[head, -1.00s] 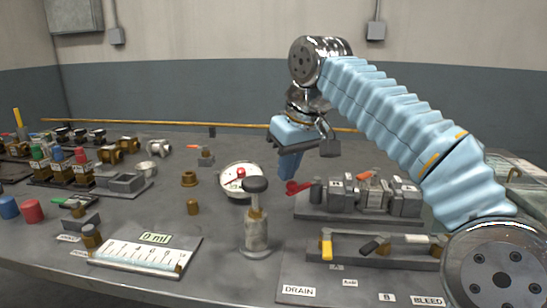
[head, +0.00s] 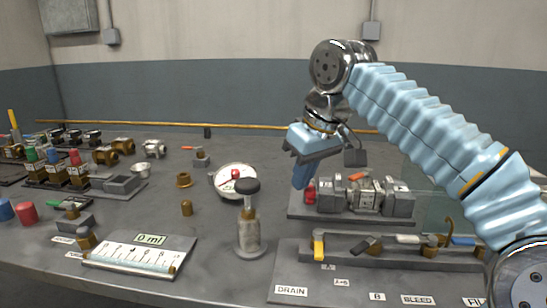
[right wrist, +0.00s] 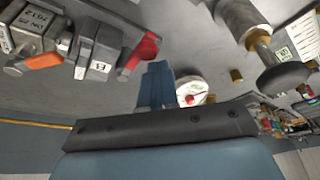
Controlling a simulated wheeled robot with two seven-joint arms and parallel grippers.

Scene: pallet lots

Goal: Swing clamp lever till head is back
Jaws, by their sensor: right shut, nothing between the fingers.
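The clamp fixture (head: 352,213) is a dark plate with grey blocks and an orange lever on top, right of centre in the head view. A red lever (head: 310,192) is at its left end, partly hidden by my gripper. In the right wrist view the red lever (right wrist: 142,50) stands out from the end of the grey blocks (right wrist: 97,52). My right gripper (head: 301,180) is shut and empty, its blue fingers pointing down just beside the red lever. The fingers also show in the right wrist view (right wrist: 157,82); contact with the lever is unclear. My left gripper is out of view.
A black-knobbed plunger (head: 249,222) stands in front, with a round dial gauge (head: 225,186) behind it. A labelled valve panel (head: 330,270) lies in front of the fixture. A white scale plate (head: 138,254) is at the left front. Several small fittings stand farther left.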

